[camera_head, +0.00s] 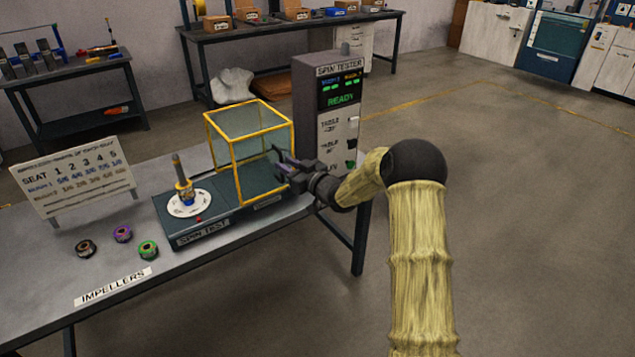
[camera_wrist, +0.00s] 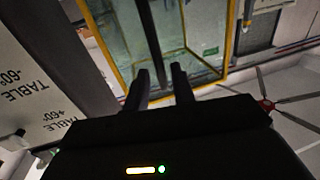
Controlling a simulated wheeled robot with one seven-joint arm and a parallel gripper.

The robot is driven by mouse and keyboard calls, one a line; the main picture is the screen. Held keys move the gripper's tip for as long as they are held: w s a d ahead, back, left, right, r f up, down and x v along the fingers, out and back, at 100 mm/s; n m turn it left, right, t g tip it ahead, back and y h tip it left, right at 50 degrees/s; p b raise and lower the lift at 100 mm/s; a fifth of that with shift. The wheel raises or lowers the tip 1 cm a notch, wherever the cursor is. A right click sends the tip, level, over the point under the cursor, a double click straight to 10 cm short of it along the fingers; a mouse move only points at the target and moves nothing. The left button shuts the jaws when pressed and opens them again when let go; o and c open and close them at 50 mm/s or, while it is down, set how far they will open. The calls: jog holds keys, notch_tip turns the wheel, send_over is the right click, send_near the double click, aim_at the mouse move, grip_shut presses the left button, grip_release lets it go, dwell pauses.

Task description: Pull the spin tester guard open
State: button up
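The spin tester guard (camera_head: 238,158) is a clear box with a yellow frame. It stands over the right part of the dark tester base (camera_head: 203,233), and the spindle (camera_head: 182,180) on its white disc is uncovered to its left. My gripper (camera_head: 279,160) is at the guard's right side, in front of the tester cabinet (camera_head: 341,115), whose screen reads READY. In the wrist view the guard's yellow frame (camera_wrist: 232,40) is close ahead. My fingers (camera_wrist: 161,88) are apart, with a dark bar, perhaps the guard's handle, running up from between them. I cannot tell whether they touch it.
Black, purple and green-marked impellers (camera_head: 122,233) lie on the table (camera_head: 45,290) at the left front. A seat chart sign (camera_head: 76,180) stands behind them. Table buttons on the cabinet are close to my gripper. The floor to the right is clear.

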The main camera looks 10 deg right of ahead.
jog(key=v, duration=1.4)
jog(key=shift+s+d+p, duration=0.2)
jog(key=shift+s+p, duration=0.1)
jog(key=shift+p, duration=0.05)
jog(key=s+a+f+m+g+h, duration=0.1)
jog(key=s+m+g+h, duration=0.35)
jog(key=s, duration=1.05)
jog(key=s+a+f+m+g+h, duration=0.15)
jog(key=s+g+h, duration=0.55)
jog(key=s, duration=0.7)
notch_tip(320, 180, up, 24)
jog(key=y+p, duration=0.1)
jog(key=p, duration=2.3)
jog(key=shift+d+m+g, duration=0.25)
jog(key=shift+m+g, duration=0.15)
jog(key=shift+g, duration=0.05)
jog(key=shift+f+y, duration=0.2)
jog(key=shift+y, duration=0.05)
